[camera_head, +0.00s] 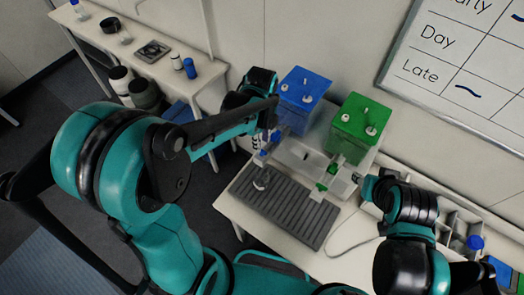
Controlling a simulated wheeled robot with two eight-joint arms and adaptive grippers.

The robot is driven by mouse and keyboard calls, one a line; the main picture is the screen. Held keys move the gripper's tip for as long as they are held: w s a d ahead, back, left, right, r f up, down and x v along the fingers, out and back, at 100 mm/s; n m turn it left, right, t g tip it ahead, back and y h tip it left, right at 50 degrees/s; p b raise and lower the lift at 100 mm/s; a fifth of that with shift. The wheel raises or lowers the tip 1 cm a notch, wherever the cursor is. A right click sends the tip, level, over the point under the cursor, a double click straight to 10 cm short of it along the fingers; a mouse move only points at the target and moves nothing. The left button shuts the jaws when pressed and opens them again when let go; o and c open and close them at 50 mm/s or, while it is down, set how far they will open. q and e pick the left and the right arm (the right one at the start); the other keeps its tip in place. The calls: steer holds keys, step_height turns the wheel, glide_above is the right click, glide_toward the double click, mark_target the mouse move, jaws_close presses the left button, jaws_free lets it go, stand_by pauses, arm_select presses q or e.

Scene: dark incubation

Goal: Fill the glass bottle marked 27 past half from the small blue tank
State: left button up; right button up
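The small blue tank (302,88) stands at the back of the white table, with a blue tap (275,137) low on its front. My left arm reaches across from the left. My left gripper (259,140) is at the front left of the blue tank, close to the tap. Its fingers are small and partly hidden by my arm, and a pale striped thing shows there, too small to identify. I cannot read a 27 anywhere. My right gripper (368,188) is right of the mat, its fingers unclear.
A green tank (358,126) with a green tap stands right of the blue one. The ribbed mat (290,212) is mostly clear. A divided tray (458,225) holds small items at right. A side table (125,45) with bottles is at upper left. A whiteboard (460,65) hangs behind.

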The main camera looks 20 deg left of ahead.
mark_target(262, 152)
arm_select(q)
steer(key=shift+f+b, duration=2.45)
steer(key=shift+f, duration=0.5)
steer(key=shift+r, duration=0.15)
steer(key=shift+r, duration=0.1)
steer(key=shift+r+p, duration=1)
steer(key=shift+r, duration=0.05)
jaws_close()
